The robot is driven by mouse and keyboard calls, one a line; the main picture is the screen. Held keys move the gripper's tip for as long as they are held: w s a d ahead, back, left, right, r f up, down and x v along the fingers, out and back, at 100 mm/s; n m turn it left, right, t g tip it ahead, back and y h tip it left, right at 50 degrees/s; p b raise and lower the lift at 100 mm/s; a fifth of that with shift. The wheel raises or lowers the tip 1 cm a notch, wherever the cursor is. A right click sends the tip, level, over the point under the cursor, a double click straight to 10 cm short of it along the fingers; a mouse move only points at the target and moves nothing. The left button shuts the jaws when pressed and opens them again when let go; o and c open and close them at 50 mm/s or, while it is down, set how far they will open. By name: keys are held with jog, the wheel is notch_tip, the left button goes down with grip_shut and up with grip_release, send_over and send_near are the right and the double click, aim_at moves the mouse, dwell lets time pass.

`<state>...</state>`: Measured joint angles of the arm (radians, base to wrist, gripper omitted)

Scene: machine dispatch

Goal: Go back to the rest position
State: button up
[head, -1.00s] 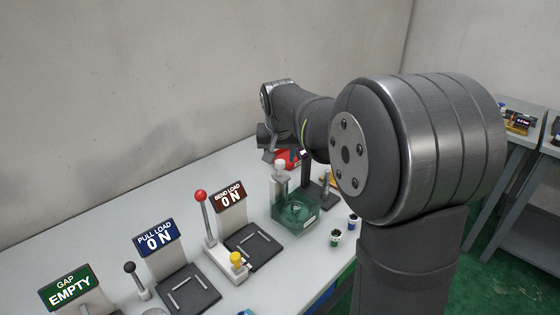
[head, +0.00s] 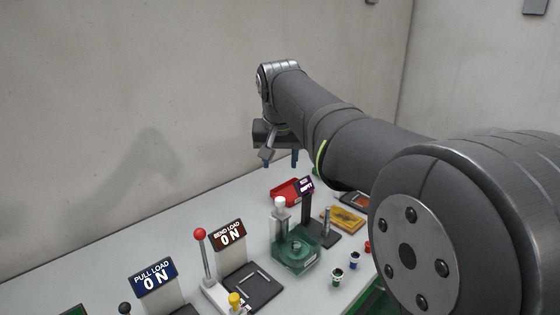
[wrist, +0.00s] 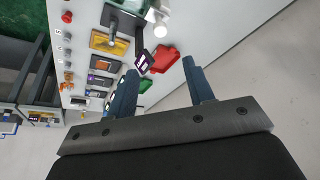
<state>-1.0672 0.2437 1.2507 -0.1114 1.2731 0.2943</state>
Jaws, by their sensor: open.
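My gripper (head: 281,158) hangs from the end of my arm above the back part of the bench, near the rear wall, in the head view. In the wrist view my gripper (wrist: 163,82) shows two dark blue-grey fingers spread apart, with nothing between them touching either one. The red tray (head: 285,192) lies on the bench below it, and the red tray also shows past the fingertips in the wrist view (wrist: 163,60). Part of the bench is hidden behind my arm in the head view.
The bench (head: 110,258) carries a bend load sign (head: 229,233), a pull load sign (head: 153,279), a red-knobbed lever (head: 205,258), a green transparent fixture (head: 297,252), a yellow tray (head: 346,218) and small cups (head: 338,277). The space around my gripper looks clear, with the wall behind.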

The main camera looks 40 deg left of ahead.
aim_at(280, 199)
jog(key=x, duration=1.7)
jog(key=shift+f, duration=0.2)
jog(key=shift+r, duration=0.25)
